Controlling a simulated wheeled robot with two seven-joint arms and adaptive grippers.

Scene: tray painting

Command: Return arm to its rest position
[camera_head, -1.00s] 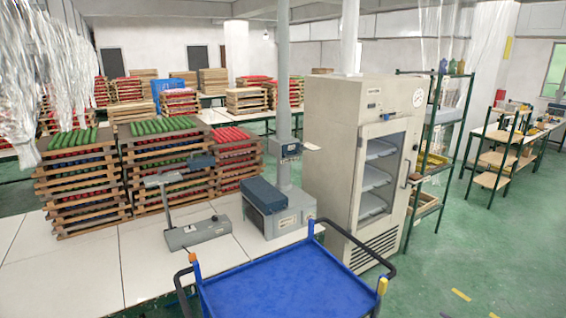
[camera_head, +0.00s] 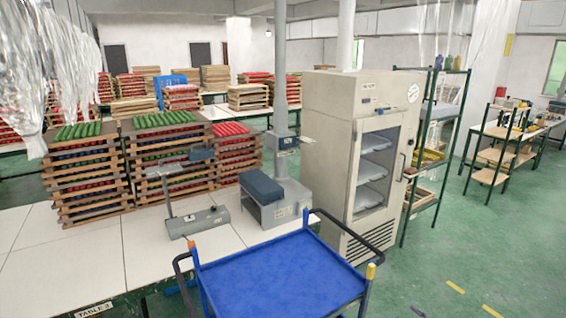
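Neither of my arms nor grippers shows in the head view, so their pose and state cannot be seen. A blue cart (camera_head: 275,275) with black handles stands empty in front, close to the table. A white table (camera_head: 70,262) holds stacks of wooden trays (camera_head: 85,180) with green, red and blue contents. A grey stand-like device (camera_head: 197,221) and a boxy grey machine with a blue-grey top (camera_head: 272,203) sit on the table to the right of the stacks.
A tall beige cabinet (camera_head: 337,170) with a glass door stands right of the table. A green-framed shelf (camera_head: 436,150) stands beside it. Open green floor (camera_head: 470,250) lies at the right. More tray stacks (camera_head: 248,97) stand on tables behind.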

